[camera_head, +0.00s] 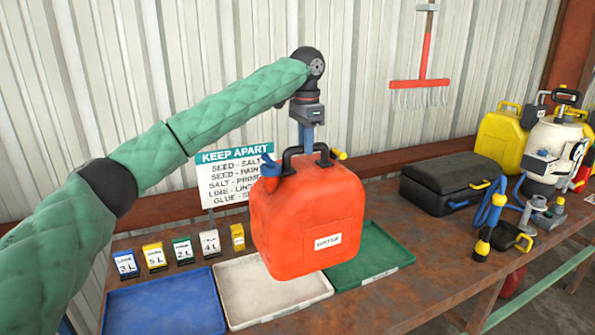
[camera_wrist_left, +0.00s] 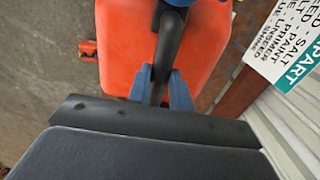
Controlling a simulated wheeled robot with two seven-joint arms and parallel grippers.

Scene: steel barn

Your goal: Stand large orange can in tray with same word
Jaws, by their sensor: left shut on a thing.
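A large orange can (camera_head: 308,225) with a black handle and a small white label hangs upright above the trays. The label's word is too small to read surely. My left gripper (camera_head: 306,150) is shut on the can's handle, which also shows between the blue fingers in the left wrist view (camera_wrist_left: 162,80). Three trays lie on the bench: a blue tray (camera_head: 165,305), a white tray (camera_head: 235,295) and a green tray (camera_head: 385,250). The can hides part of the white and green trays. Any words on the tray edges are unreadable. My right gripper is not in view.
A "KEEP APART" sign (camera_head: 225,180) stands behind the trays. Several small label cards (camera_head: 155,256) stand at the back left. A black case (camera_head: 450,183), a yellow can (camera_head: 500,135) and a sprayer (camera_head: 548,150) are on the right of the bench.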

